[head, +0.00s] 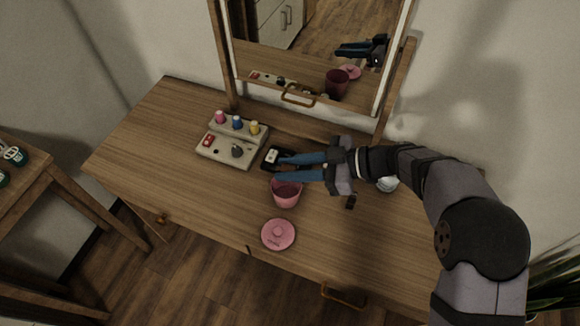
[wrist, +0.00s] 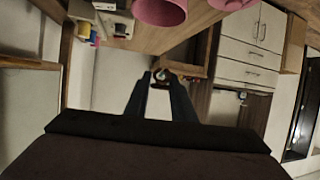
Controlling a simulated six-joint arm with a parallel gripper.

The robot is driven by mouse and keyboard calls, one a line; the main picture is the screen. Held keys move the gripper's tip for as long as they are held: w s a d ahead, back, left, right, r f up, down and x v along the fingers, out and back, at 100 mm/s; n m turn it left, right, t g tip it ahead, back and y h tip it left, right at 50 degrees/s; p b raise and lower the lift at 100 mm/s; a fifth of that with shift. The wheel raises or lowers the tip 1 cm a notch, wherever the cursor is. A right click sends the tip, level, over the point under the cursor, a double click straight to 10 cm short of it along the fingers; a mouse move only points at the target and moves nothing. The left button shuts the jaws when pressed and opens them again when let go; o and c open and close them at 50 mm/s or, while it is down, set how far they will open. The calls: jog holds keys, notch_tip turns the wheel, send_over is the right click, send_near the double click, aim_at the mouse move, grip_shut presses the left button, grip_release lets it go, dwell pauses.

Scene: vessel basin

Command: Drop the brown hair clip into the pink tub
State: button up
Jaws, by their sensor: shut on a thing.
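The pink tub (head: 286,198) stands open on the wooden desk, and part of it shows at the top of the wrist view (wrist: 160,12). My gripper (head: 277,170) has its blue fingers pointing left, over the tub's back rim in the head view. The mirror shows it raised above the desk. In the wrist view, my gripper (wrist: 157,77) is shut on a small dark reddish-brown thing, which I take for the brown hair clip (wrist: 160,85). The clip is too small to make out in the head view.
A pink lid (head: 278,234) lies in front of the tub. A pale organizer (head: 226,154) with pink, blue and yellow bottles stands left. A black item (head: 270,160) lies behind the fingertips. A mirror (head: 300,62) stands at the back. The desk's left front is clear.

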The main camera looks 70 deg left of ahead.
jog(key=shift+f+b, duration=1.45)
jog(key=shift+f, duration=0.25)
jog(key=o, duration=1.1)
jog(key=b+v, duration=0.1)
jog(key=v, duration=0.6)
jog(key=shift+w+r, duration=0.15)
jog(key=shift+w, duration=0.05)
